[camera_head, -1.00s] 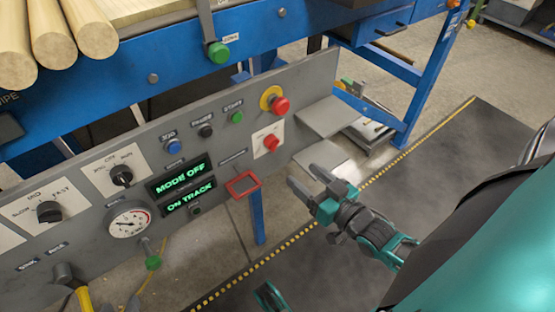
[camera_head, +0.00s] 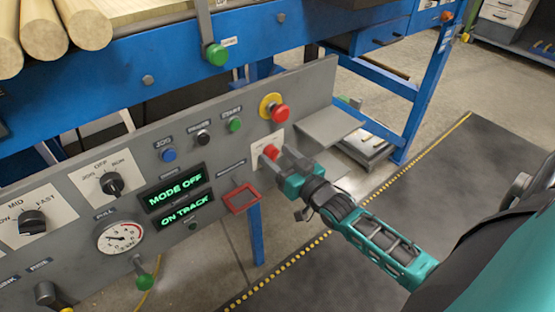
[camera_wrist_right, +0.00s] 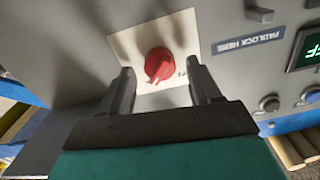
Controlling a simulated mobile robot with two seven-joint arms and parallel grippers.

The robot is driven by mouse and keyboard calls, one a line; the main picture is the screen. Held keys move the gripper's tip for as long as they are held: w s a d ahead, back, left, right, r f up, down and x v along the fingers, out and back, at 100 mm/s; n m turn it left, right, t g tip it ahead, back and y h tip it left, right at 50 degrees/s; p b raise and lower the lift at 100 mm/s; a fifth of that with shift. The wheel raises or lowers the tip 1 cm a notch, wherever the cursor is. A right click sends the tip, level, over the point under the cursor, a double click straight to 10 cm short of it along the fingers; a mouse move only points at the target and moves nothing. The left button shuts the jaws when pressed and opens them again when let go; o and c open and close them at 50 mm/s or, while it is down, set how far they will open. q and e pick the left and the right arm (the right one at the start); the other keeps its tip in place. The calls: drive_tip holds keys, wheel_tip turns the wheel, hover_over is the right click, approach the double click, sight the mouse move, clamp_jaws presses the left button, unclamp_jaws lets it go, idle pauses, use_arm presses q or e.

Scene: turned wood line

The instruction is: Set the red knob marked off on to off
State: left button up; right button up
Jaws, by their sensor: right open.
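The red knob (camera_head: 270,152) sits on a pale square plate at the right end of the grey control panel. It also shows in the right wrist view (camera_wrist_right: 158,64), with its pointer toward the lower part of that picture. The plate's lettering is too small to read. My right gripper (camera_head: 285,158) is at the panel, in front of the knob and partly over its plate. In the right wrist view its two fingers (camera_wrist_right: 164,88) stand apart, one on each side of the knob, with gaps between them and it. My left gripper is not in view.
A red emergency button (camera_head: 279,113) with a yellow collar is just above the knob. A red square frame (camera_head: 242,199) is to its lower left. A grey shelf (camera_head: 327,127) juts out to the right. Black selector knobs (camera_head: 112,184) and green displays (camera_head: 175,189) lie further left.

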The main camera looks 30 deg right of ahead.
drive_tip(key=shift+w, duration=0.3)
drive_tip(key=shift+a, duration=0.1)
drive_tip(key=shift+c, duration=0.3)
drive_tip(key=c, duration=1)
